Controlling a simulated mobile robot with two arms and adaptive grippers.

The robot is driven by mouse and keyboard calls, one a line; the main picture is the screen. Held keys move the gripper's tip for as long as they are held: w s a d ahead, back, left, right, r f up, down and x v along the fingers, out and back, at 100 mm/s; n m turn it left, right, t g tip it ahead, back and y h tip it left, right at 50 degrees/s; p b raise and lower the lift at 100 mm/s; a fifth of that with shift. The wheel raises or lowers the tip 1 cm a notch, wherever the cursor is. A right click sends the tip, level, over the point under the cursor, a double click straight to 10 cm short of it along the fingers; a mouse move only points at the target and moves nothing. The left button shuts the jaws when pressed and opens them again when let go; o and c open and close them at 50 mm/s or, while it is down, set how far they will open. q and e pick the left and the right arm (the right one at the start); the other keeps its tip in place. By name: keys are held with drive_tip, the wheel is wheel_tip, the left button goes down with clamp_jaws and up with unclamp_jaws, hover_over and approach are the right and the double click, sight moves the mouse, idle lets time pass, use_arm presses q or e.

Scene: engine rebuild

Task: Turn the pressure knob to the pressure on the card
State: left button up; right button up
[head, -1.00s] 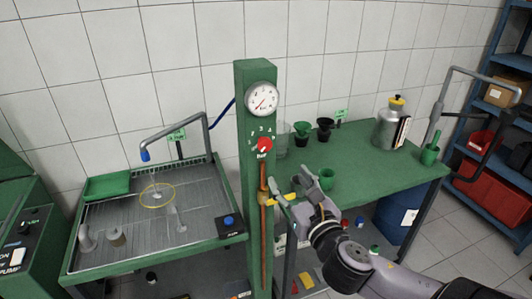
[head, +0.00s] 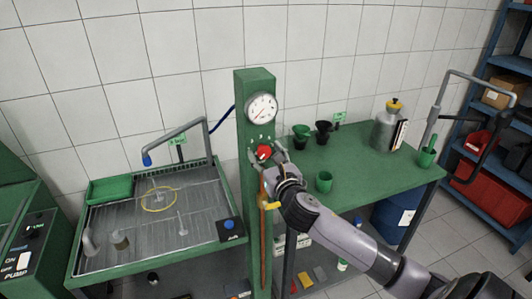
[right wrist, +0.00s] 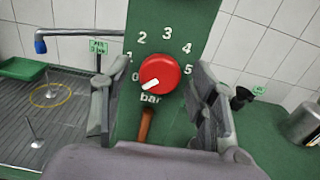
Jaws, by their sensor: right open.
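The red pressure knob (head: 264,152) sits on the green post (head: 256,88) below a round white gauge (head: 262,107). In the right wrist view the knob (right wrist: 160,72) has a white pointer aimed to the lower left, near the 0 of its scale, with "bar" below. My right gripper (head: 268,150) is open at the knob. In the right wrist view its fingers (right wrist: 158,100) stand to the left and right of the knob, apart from it. The gauge needle is too small to read surely. I cannot make out a pressure card. My left gripper is not in view.
A wash tray (head: 150,262) with a blue-tipped spout stands left of the post. A green bench (head: 365,165) at the right holds funnels, a green cup (head: 324,181) and a metal canister (head: 387,128).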

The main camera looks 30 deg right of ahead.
drive_tip(key=shift+c, duration=0.6)
drive_tip(key=c, duration=1)
drive_tip(key=shift+c, duration=0.2)
